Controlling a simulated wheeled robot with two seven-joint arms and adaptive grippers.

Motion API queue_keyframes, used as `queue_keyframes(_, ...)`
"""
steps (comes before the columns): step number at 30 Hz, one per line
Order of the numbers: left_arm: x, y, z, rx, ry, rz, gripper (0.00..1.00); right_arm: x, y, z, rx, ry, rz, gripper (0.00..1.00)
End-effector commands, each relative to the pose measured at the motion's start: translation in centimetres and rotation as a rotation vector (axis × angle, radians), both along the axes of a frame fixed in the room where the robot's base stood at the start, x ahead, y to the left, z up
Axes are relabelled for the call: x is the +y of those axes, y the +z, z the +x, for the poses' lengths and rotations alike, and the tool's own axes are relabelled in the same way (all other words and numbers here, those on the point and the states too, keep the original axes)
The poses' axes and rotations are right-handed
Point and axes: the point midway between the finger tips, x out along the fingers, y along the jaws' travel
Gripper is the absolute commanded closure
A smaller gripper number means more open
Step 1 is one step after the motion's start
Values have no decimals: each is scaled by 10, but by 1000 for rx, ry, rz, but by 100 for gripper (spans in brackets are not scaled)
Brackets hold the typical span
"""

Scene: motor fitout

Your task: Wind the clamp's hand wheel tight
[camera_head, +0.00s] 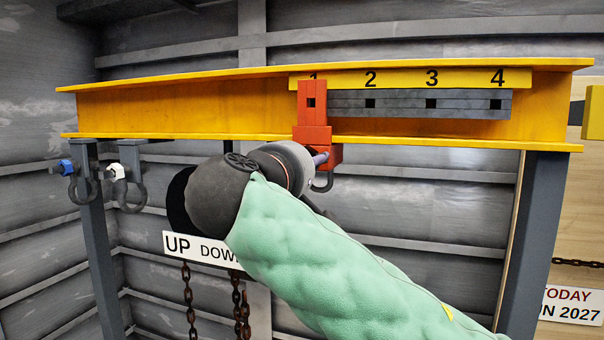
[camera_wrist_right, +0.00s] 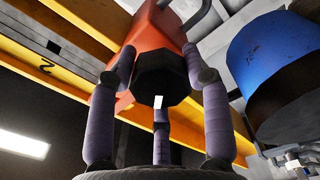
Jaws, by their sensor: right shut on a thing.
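The red clamp (camera_head: 311,105) sits on the yellow beam (camera_head: 200,108) below the number 1, with a dark shackle at its lower end. It also shows in the right wrist view (camera_wrist_right: 152,28). My right gripper (camera_head: 318,160) reaches the clamp's lower part from the left. In the wrist view its three purple fingers (camera_wrist_right: 162,80) are closed around the dark, faceted hand wheel (camera_wrist_right: 160,72), which has a white mark on its face. The wheel is hidden in the head view behind my gripper. My left gripper is not in view.
A grey slotted bar (camera_head: 430,103) with positions 2 to 4 runs right of the clamp. Two shackles (camera_head: 83,185) hang at the left. Chains (camera_head: 189,300) and an UP/DOWN sign (camera_head: 185,245) hang behind my arm. A blue and black rounded body (camera_wrist_right: 275,55) is close at right in the wrist view.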

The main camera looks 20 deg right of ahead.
Motion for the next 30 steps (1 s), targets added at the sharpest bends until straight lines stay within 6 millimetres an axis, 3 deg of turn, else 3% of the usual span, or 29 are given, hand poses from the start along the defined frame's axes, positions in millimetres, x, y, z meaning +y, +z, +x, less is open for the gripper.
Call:
queue_keyframes(12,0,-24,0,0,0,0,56,0,-7,1,-176,-6,277,84)
queue_keyframes(30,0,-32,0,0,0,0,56,4,-11,4,-253,-4,398,84)
